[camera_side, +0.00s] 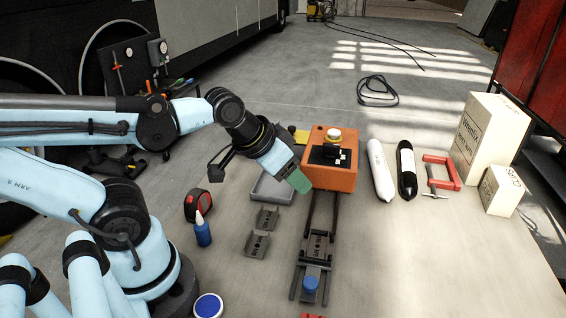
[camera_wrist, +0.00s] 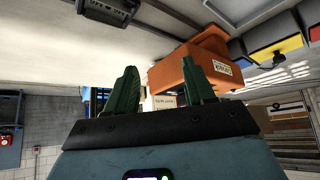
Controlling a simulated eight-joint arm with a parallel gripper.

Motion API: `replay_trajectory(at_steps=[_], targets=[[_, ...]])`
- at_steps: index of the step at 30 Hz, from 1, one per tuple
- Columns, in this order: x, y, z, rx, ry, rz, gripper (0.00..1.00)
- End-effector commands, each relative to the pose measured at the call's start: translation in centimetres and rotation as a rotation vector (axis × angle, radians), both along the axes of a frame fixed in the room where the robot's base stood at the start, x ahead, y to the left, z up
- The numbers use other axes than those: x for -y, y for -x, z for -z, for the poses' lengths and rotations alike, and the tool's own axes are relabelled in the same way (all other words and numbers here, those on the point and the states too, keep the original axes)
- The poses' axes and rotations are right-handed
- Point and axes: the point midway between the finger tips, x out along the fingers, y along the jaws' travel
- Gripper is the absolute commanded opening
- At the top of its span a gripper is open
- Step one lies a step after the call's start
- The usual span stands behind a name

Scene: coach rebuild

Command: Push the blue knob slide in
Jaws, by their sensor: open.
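The slide with the blue knob (camera_side: 310,284) sits at the near end of a pair of dark rails (camera_side: 331,214) in the side view. The rails run from an orange box (camera_side: 330,178) toward the front of the table. A dark plate with lettering (camera_side: 318,246) lies on the rails behind the knob. My gripper (camera_side: 299,184) is by the left front corner of the orange box, well behind the knob. In the wrist view, my gripper (camera_wrist: 160,82) shows two green fingers, apart with nothing held between them. The orange box (camera_wrist: 180,70) is beyond them; the blue knob is not seen there.
A blue bottle (camera_side: 203,233) and tape measure (camera_side: 196,205) stand further left. Two cylinders (camera_side: 381,170), a red clamp (camera_side: 440,172) and cartons (camera_side: 484,145) are at right. The front right table is clear.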

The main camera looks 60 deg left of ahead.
Motion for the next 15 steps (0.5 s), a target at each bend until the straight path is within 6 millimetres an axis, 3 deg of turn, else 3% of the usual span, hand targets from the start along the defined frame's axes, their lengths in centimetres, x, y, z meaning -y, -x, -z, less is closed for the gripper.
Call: replay_trajectory(at_steps=[15], targets=[[0.45,0.0,-0.04,-0.015,0.018,-0.01,0.55]])
